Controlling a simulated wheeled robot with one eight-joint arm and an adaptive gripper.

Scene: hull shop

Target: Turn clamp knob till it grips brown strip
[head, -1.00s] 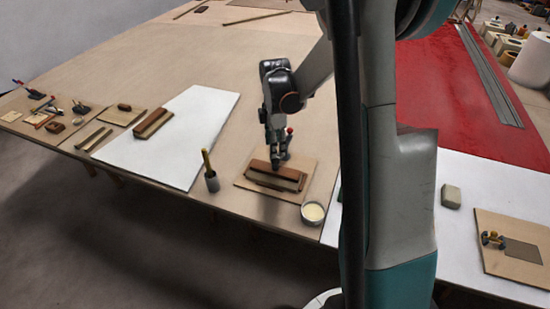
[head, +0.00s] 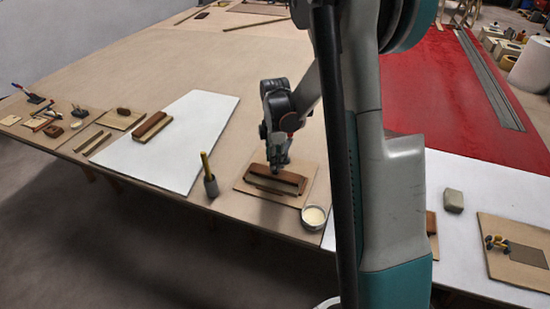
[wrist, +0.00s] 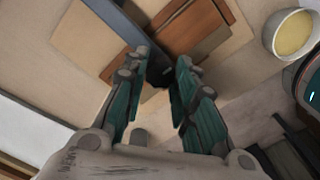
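My gripper (head: 279,163) points down over a small board (head: 252,184) near the table's front edge. On the board lie a brown wooden strip (head: 286,174) and a darker, greyish strip along its front. In the wrist view my gripper (wrist: 164,62) has its two fingers apart, with a small dark part showing at the gap between the tips. A dark grey bar (wrist: 128,27) runs from the top edge to that part; it may be the clamp. Brown wood (wrist: 192,32) lies just beyond the fingertips. I cannot make out the clamp knob; the fingers may hide it.
A bowl of cream-coloured stuff (head: 313,217) stands right of the board, and a grey pot with a stick (head: 211,187) stands left. A white sheet (head: 185,140) lies further left.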

